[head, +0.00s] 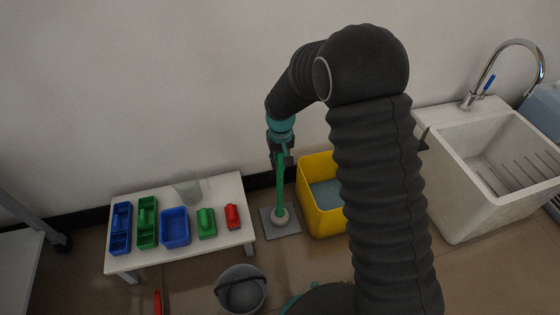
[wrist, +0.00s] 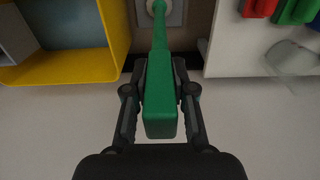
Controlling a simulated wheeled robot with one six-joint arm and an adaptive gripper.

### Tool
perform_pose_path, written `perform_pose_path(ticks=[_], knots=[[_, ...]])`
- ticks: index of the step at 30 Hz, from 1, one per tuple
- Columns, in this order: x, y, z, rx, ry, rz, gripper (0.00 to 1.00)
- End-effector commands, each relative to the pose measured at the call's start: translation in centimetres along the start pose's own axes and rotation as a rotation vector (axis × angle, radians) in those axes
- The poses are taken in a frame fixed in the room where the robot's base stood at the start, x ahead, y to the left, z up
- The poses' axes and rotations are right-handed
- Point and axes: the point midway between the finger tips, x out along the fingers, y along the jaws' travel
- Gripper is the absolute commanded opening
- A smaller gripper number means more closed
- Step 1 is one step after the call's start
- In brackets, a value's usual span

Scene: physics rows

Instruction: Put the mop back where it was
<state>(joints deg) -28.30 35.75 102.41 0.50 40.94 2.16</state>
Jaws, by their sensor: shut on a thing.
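The mop (head: 280,185) has a green handle and a pale round head. It is upright, with its head over or on a grey square plate (head: 292,231) on the floor; I cannot tell whether the head touches it. My gripper (head: 280,153) is shut on the upper part of the green handle. In the wrist view, my gripper (wrist: 160,110) has a finger on each side of the thick green handle end (wrist: 160,118). The mop head and plate show at the top of that view.
A yellow bin (head: 312,208) stands close right of the mop. A low white table (head: 123,263) with blue, green and red items stands left. A grey bucket (head: 240,290) is in front. A sink (head: 470,190) is at the right. The wall is close behind.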

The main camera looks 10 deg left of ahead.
Motion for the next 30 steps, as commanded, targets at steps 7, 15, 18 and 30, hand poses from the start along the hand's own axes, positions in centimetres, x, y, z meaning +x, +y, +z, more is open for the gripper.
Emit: perform_pose_path(ticks=[7, 15, 18, 30], knots=[[0.1, 0.0, -0.1, 0.000, 0.002, 0.000, 0.00], [0.2, 0.0, 0.0, 0.000, 0.000, 0.000, 0.50], [0.2, 0.0, 0.0, 0.000, 0.000, 0.000, 0.50], [-3.4, 0.0, -0.1, 0.000, 0.004, 0.000, 0.50]])
